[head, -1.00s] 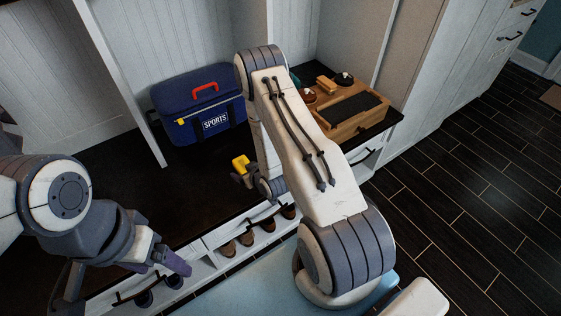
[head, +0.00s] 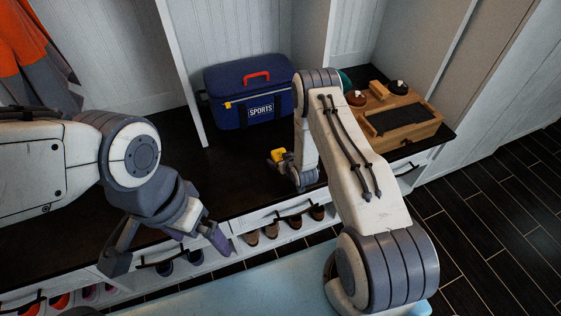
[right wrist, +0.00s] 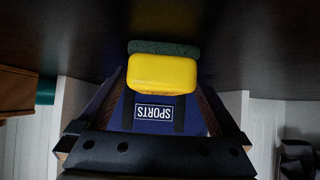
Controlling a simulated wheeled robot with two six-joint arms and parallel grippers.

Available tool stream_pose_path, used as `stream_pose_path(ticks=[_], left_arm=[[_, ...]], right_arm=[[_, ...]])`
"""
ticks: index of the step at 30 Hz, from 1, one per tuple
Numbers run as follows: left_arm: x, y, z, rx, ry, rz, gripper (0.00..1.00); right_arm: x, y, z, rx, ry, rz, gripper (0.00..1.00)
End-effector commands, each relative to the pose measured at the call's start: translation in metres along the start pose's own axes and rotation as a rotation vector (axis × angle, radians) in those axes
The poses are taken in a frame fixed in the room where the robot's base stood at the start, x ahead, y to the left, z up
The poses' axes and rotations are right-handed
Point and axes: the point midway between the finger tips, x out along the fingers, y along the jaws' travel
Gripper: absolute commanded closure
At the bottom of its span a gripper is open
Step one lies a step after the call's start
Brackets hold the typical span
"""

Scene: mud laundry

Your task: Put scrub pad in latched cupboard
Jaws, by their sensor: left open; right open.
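The scrub pad, yellow with a dark green side, shows in the right wrist view (right wrist: 163,73) with its green side against the dark bench top. In the head view its yellow part (head: 278,155) shows beside my right gripper (head: 282,163), in front of the blue bag. My right gripper is open, its fingers reaching toward the pad from either side; whether they touch it I cannot tell. My left gripper (head: 166,252) is open and empty at the bench's front edge. I cannot identify a latched cupboard in these views.
A blue SPORTS bag (head: 248,92) with a red handle stands on the bench (head: 243,165). A wooden box (head: 415,130) with brushes stands to the right. Shoes and dark-handled fronts are below the bench. Orange and grey clothing (head: 35,60) hangs at far left.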

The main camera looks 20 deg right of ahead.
Motion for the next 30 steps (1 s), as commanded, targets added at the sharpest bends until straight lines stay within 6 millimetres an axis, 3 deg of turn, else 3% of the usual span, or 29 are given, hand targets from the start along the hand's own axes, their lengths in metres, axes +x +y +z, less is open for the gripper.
stream_pose_path(ticks=[6, 12, 14, 23, 30], left_arm=[[0.000, 0.000, 0.000, 0.000, 0.000, 0.000, 0.00], [0.000, 0.000, 0.000, 0.000, 0.000, 0.000, 0.00], [0.000, 0.000, 0.000, 0.000, 0.000, 0.000, 0.00], [-0.001, 0.000, 0.000, 0.000, 0.000, 0.000, 0.00], [-0.005, 0.000, 0.000, 0.000, 0.000, 0.000, 0.00]], right_arm=[[0.001, 0.001, 0.000, 0.001, -0.001, 0.001, 0.00], [0.000, 0.001, 0.000, 0.001, -0.001, 0.001, 0.77], [0.000, 0.001, 0.000, 0.001, 0.000, 0.001, 0.90], [-0.002, 0.002, -0.004, 0.001, 0.000, 0.001, 0.90], [-0.021, 0.002, -0.029, 0.001, 0.002, 0.002, 0.90]])
